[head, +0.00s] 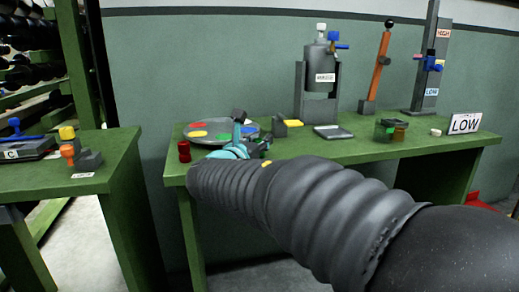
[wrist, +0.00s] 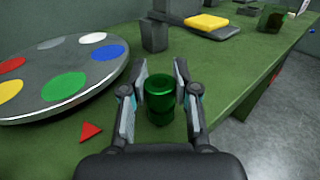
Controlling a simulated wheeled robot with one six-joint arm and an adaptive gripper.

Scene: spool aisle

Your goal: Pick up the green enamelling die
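The green enamelling die (wrist: 160,95) is a small dark green cylinder with a narrower waist, standing upright on the green bench top. My gripper (wrist: 161,92) is open, with one finger on each side of the die. A narrow gap shows between the die and each finger in the wrist view. In the head view my gripper (head: 243,145) is over the bench's left part, and the die is hidden there by my arm. A red die (head: 184,151) stands near the bench's left end.
A round grey disc with coloured spots (wrist: 108,82) lies close left of my gripper, with a red triangle (wrist: 90,131) nearby. A dark post (wrist: 154,36) and a yellow-topped block (wrist: 209,22) stand beyond. The bench edge is at right.

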